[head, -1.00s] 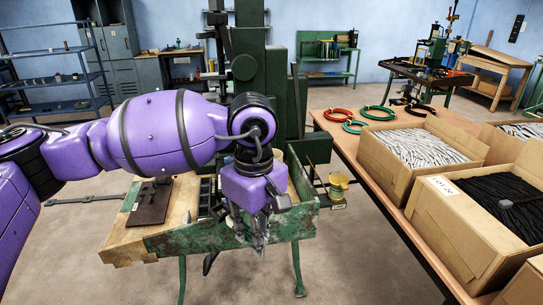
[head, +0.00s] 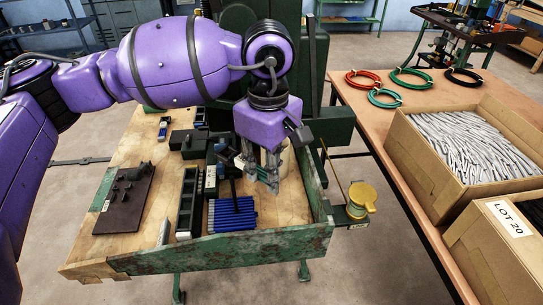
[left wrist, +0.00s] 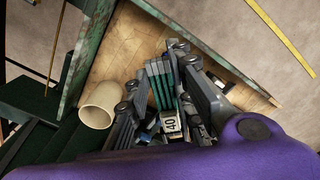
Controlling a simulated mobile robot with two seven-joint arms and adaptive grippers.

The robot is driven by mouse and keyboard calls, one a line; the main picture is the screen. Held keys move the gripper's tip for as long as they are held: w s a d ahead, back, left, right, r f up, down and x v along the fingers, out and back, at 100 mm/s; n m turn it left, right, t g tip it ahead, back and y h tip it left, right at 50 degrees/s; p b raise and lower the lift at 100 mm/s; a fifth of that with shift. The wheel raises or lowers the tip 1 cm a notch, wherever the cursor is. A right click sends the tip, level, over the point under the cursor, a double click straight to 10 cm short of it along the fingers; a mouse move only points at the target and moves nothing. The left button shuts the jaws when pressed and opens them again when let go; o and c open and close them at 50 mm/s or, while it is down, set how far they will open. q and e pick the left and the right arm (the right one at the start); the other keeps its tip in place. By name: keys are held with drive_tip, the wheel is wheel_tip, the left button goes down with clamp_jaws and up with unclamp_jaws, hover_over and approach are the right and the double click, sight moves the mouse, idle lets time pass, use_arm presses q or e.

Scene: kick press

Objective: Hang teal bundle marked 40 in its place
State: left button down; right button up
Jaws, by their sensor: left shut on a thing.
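My left gripper (head: 266,172) is above the right part of the wooden bench top, in front of a cream cup (head: 284,160). It is shut on the teal bundle (left wrist: 160,84), a set of thin teal rods between the fingers in the left wrist view. A white tag marked 40 (left wrist: 171,124) shows close to the camera. In the head view the fingers hide most of the bundle. The cream cup also shows in the left wrist view (left wrist: 100,105), left of the fingers and apart from them. I cannot make out the bundle's hanging place. My right gripper is not in view.
Blue rods (head: 232,215) lie beside a black compartment tray (head: 187,211) on the bench. A dark plate (head: 122,208) lies at left. The bench has a raised green front edge (head: 220,252). A yellow pan (head: 362,194) sticks out at right. Cartons (head: 450,165) and cable coils stand on the right table.

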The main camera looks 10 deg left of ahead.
use_arm(q)
drive_tip(key=shift+s+r, duration=0.1)
drive_tip(key=shift+s, duration=0.25)
drive_tip(key=shift+d, duration=0.1)
drive_tip(key=shift+f, duration=0.6)
drive_tip(key=shift+f+b, duration=0.55)
drive_tip(key=shift+f, duration=0.95)
drive_tip(key=shift+w+f, duration=0.1)
drive_tip(key=shift+f, duration=0.3)
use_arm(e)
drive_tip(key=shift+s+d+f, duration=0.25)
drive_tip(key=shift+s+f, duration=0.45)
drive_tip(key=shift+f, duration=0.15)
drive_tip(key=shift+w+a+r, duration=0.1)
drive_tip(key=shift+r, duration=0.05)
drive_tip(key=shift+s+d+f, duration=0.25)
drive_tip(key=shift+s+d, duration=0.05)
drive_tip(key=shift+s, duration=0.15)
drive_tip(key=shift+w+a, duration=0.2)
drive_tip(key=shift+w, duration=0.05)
